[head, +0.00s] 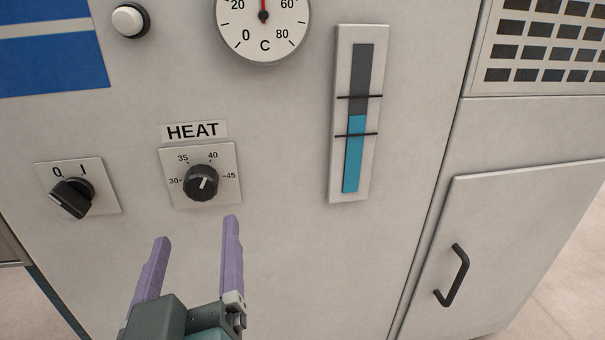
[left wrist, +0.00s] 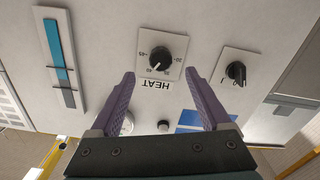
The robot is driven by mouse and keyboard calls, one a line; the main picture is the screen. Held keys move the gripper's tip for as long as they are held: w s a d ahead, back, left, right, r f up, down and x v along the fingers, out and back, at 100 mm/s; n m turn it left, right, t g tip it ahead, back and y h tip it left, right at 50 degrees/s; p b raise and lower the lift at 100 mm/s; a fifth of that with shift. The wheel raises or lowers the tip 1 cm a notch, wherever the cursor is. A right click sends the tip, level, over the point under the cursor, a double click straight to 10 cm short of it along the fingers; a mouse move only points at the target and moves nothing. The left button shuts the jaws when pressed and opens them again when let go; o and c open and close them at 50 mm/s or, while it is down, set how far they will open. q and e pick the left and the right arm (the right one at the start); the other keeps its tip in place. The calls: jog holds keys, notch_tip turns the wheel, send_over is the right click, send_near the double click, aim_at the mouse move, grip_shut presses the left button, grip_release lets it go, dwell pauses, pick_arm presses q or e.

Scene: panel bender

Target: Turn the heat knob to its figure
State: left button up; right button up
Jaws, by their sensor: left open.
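The black round heat knob (head: 201,182) sits on a square pale plate (head: 224,195) under the HEAT label (head: 193,131). Figures 30, 35, 40 and 45 run around it. Its white mark points up and slightly right, towards 40. My left gripper (head: 197,229) is open and empty, its two purple fingers spread just below the knob in the head view. In the left wrist view the knob (left wrist: 162,57) appears upside down, beyond and between the fingertips (left wrist: 160,73). The fingers look apart from the knob. My right gripper is not in view.
A black rotary switch (head: 72,197) marked 0 and I is left of the knob. Above are a white button (head: 130,20) and a round C gauge (head: 263,30). A blue level strip (head: 354,155) is to the right, then a door handle (head: 453,275).

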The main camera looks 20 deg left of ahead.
aim_at(202, 193)
pick_arm(q)
jog(key=b+x, duration=0.1)
jog(key=x, duration=0.7)
jog(key=shift+w+a+r+b, duration=0.1)
jog(key=shift+w+a+b, duration=0.2)
jog(key=shift+b, duration=0.1)
jog(key=shift+d, duration=0.1)
grip_shut()
